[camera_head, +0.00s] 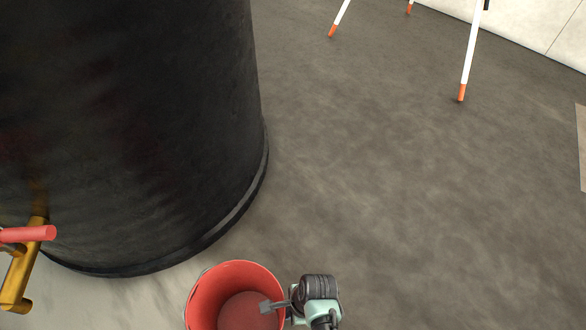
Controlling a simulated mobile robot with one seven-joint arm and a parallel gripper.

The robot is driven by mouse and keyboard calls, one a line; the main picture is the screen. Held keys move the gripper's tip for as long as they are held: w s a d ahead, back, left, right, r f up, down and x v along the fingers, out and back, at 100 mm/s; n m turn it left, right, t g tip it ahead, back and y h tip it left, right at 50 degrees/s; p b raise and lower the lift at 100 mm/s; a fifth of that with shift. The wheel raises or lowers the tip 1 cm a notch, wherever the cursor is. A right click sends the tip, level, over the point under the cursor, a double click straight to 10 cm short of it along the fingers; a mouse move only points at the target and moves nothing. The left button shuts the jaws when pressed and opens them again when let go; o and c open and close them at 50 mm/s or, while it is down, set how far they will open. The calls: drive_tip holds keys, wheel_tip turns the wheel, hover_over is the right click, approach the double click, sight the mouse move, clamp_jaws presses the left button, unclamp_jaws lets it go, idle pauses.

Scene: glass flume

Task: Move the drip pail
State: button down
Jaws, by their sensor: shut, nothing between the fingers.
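The red drip pail (204,293) stands upright at the bottom edge of the head view, its lower part cut off by the frame. I look down into its open mouth, and it looks empty. The fingers are shut with nothing held. I cannot tell whether they touch the rim or the wall.
A large black cylindrical tank (150,130) fills the left. A brass tap (22,268) with a red handle (30,234) juts out at lower left. White legs with orange tips (469,55) stand at the top right near a pale wall (535,25).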

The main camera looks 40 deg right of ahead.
drive_tip(key=shift+a+f, duration=0.1)
drive_tip(key=shift+f, duration=0.15)
